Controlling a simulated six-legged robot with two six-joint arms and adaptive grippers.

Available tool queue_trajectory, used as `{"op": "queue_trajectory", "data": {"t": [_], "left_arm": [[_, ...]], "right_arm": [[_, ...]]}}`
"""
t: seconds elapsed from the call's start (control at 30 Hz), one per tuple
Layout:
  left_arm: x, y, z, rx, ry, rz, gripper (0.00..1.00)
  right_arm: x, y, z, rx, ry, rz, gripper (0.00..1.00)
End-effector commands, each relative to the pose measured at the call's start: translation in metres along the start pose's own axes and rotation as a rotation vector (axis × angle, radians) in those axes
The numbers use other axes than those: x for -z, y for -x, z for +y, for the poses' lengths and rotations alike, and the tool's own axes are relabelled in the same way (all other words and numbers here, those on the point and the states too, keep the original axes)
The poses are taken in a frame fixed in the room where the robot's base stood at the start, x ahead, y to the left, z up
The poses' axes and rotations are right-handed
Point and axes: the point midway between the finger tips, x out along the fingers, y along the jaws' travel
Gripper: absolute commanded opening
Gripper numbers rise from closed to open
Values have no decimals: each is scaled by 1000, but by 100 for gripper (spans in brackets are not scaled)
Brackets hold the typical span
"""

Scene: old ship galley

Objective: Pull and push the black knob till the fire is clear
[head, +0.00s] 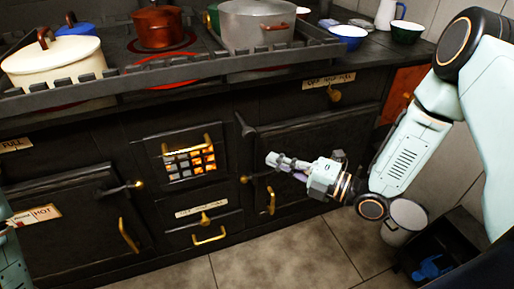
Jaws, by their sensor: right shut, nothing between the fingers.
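The black knob (246,129) sticks out of the dark stove front, right of the fire window. The fire (204,158) shows behind a small barred window; its right part glows orange and its left part looks grey and dull. My right gripper (271,159) comes in from the right, in front of the right oven door. It is shut and empty, its fingers pointing left, a little below and right of the knob and apart from it in the picture. A piece of my left arm shows at the lower left edge; its gripper is out of view.
A cream pot (56,70), a copper pot (158,27) and a grey pot (257,25) stand on the railed stove top. Brass handles (129,236) and latches stick out of the front. A white bucket (404,219) stands at right. The tiled floor (285,255) in front is clear.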

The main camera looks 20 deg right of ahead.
Motion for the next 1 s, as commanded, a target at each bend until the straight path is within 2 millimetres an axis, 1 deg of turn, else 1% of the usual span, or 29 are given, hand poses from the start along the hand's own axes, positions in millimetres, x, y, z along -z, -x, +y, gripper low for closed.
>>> {"op": "queue_trajectory", "data": {"t": [0.03, 0.33, 0.4, 0.5, 0.7, 1.0], "left_arm": [[0, -6, 0, 0, 0, 0, 40], [0, -23, 0, 0, 0, 0, 40], [0, -27, 0, 0, 0, 0, 40], [0, -32, 0, 0, 0, 0, 40], [0, -36, 0, 0, 0, 0, 40], [0, -35, 0, 0, 0, 0, 40]], "right_arm": [[0, -8, -2, 0, 2, 4, 0], [-1, -50, -1, -2, 3, 1, 0], [-11, -57, -2, -3, 4, -3, 0], [-20, -66, -1, -3, 3, -3, 0], [-30, -75, 0, -1, 0, -3, 0], [-30, -76, 1, -1, -2, -3, 0]]}}
